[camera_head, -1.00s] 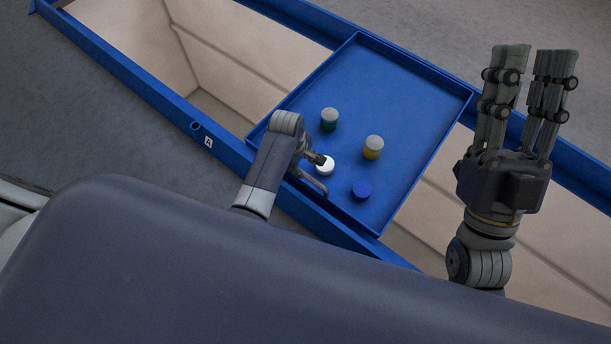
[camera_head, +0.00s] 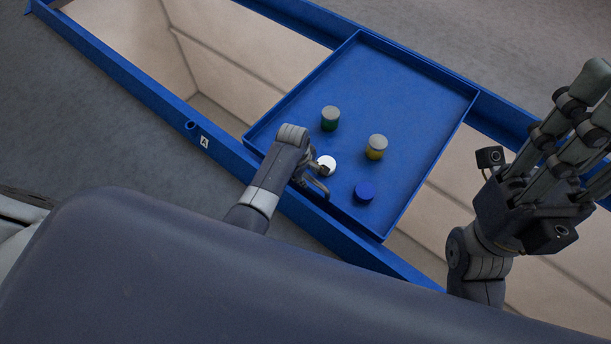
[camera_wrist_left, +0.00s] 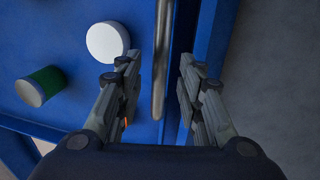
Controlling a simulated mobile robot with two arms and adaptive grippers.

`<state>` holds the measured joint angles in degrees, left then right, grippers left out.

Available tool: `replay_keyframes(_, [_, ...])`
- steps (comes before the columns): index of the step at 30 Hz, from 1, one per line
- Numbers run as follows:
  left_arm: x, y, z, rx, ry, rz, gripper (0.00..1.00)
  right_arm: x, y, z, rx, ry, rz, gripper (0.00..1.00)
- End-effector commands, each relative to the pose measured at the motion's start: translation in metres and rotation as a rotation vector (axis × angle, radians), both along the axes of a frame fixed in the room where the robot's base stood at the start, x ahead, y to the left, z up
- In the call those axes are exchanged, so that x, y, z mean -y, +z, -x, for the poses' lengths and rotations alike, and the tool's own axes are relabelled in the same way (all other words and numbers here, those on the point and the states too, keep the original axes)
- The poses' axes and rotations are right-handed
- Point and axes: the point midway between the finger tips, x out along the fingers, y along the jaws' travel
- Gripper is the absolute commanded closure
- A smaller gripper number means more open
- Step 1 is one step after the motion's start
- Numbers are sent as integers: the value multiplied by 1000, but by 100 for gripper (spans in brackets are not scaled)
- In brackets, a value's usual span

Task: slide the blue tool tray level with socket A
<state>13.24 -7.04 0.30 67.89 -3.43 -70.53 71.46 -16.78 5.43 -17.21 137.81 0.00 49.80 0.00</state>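The blue tool tray (camera_head: 405,110) lies across the two rails of a blue frame, to the right of socket A (camera_head: 190,126). Socket A is a small round hole on the near rail, beside a white "A" label (camera_head: 205,142). My left gripper (camera_head: 318,182) is at the tray's near edge. In the left wrist view, its two fingers (camera_wrist_left: 160,75) are apart, one on each side of the tray's metal handle bar (camera_wrist_left: 160,50), with a gap visible on the right. My right gripper (camera_head: 590,115) is raised at the right, empty, its fingers apart and partly cut off by the picture edge.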

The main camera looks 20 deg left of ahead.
Motion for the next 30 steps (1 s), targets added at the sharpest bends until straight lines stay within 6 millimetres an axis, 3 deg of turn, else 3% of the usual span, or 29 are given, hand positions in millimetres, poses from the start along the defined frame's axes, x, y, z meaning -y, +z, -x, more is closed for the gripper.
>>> replay_keyframes(12, [1,-7,-1,0,0,1,65,0,1,-1,12,-1,2,67])
replay_keyframes(17, [1,-7,-1,0,0,1,100,0,1,-1,11,-1,2,67])
replay_keyframes(30, [-10,-5,-5,0,2,-1,100,0,4,1,12,0,1,67])
